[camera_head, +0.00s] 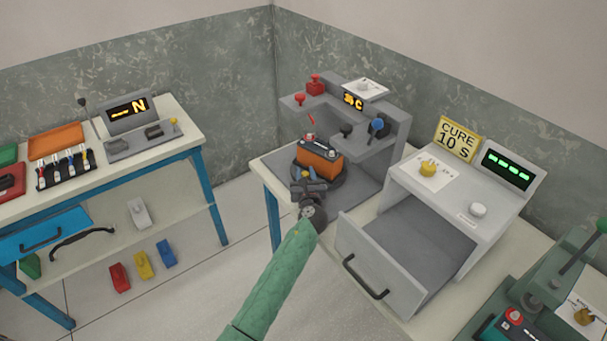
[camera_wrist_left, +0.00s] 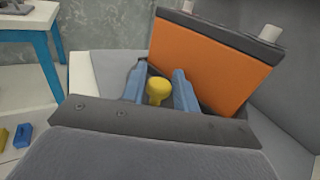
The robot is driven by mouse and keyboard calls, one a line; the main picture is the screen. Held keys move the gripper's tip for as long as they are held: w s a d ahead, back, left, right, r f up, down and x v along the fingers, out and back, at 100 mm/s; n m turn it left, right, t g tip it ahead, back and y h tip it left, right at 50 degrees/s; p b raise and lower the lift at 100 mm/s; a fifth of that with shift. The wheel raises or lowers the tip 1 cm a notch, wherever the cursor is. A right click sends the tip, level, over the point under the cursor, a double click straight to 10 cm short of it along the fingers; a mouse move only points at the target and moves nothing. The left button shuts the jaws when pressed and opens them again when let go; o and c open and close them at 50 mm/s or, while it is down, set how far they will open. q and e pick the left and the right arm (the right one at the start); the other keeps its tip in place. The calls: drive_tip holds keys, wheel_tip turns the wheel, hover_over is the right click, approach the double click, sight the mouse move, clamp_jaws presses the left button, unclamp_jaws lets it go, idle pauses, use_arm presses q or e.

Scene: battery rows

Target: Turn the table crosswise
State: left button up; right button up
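The turntable (camera_head: 334,185) is a dark round disc on the grey base of the station at the back. An orange battery with a dark top (camera_head: 319,158) stands upright on it, set at an angle; its orange side (camera_wrist_left: 207,62) fills the upper right of the left wrist view. My left gripper (camera_head: 309,174) is low at the disc's near side, in front of the battery. The head view hides this knob. My right gripper is out of view.
The grey shelf unit (camera_head: 390,125) with red and blue knobs rises behind the turntable. An open grey drawer (camera_head: 380,283) juts out to the right of my left arm. A blue-legged bench (camera_head: 190,140) stands at left, with clear floor between.

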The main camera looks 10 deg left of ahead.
use_arm(q)
drive_tip(key=shift+s, duration=0.15)
